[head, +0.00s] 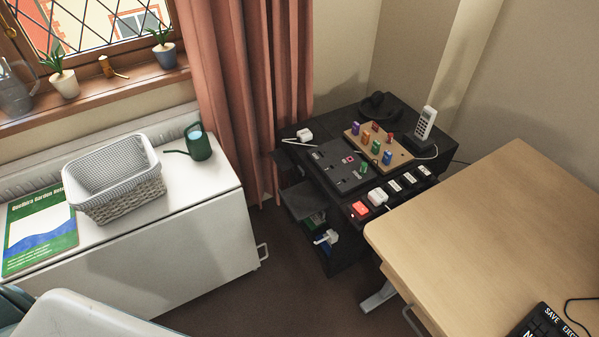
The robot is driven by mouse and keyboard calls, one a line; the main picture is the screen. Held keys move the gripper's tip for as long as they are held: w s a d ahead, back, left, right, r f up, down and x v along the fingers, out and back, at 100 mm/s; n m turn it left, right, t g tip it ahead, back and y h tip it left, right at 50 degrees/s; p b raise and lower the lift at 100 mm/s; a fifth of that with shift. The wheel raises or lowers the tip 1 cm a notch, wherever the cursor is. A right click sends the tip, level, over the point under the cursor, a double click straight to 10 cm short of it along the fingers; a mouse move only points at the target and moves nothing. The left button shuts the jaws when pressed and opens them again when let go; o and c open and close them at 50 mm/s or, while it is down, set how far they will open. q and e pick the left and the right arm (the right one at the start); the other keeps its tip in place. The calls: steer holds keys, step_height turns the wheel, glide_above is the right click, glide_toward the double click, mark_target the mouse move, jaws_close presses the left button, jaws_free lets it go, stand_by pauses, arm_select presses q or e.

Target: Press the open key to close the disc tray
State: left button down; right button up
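I cannot make out a key marked open or surely identify a disc tray. A black flat-topped unit (338,170) with small marks and a pink square stands on the dark cabinet by the curtain. Dark flat ledges stick out from the cabinet's left side, one of them lower down (301,201); I cannot tell whether either is a tray. Neither of my grippers is in view.
A wooden board with coloured blocks (352,135) and a cordless phone (425,122) stand on the cabinet. A pale wood desk (480,220) with a black keypad (543,322) is at right. A white chest (190,215) with a basket (115,178) is at left. Dark floor lies between.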

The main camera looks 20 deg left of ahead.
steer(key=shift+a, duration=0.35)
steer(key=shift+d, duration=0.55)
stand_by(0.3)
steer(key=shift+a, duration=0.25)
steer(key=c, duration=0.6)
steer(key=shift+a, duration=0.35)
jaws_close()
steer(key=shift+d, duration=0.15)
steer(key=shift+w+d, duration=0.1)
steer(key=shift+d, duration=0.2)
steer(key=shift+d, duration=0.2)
